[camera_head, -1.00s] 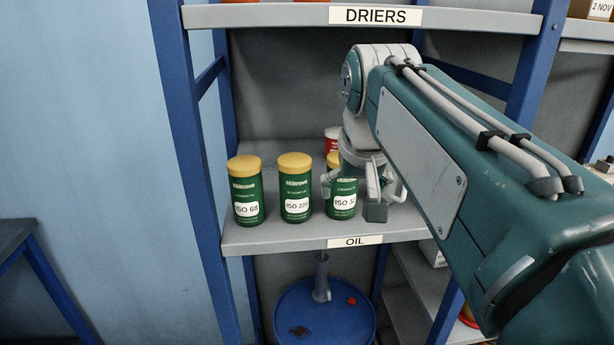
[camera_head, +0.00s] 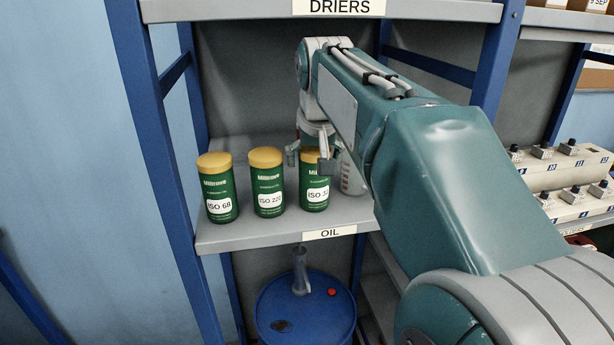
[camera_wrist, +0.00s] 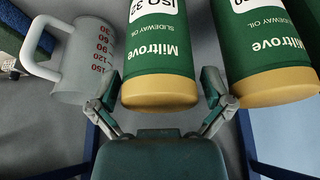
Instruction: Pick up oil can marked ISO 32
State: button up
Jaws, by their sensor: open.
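The green oil can marked ISO 32 (camera_head: 314,192) stands upright on the shelf, rightmost of three yellow-capped cans. Its label is partly cut off by my arm. In the wrist view the same can (camera_wrist: 158,55) appears upside down, its yellow cap toward my palm. My gripper (camera_head: 309,161) is open and empty at the can's cap in the head view. In the wrist view its fingers (camera_wrist: 160,88) stand on either side of the ISO 32 can; contact is not clear. The can marked ISO 220 (camera_head: 268,185) is just left, and ISO 68 (camera_head: 218,190) farther left.
A grey measuring jug (camera_wrist: 80,65) with red numbers stands close beside the ISO 32 can, partly hidden in the head view (camera_head: 351,178). The shelf (camera_head: 240,236) bears an OIL label. Blue rack posts flank it. A blue drum (camera_head: 305,312) stands below.

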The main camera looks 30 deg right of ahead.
jog(key=c, duration=1.1)
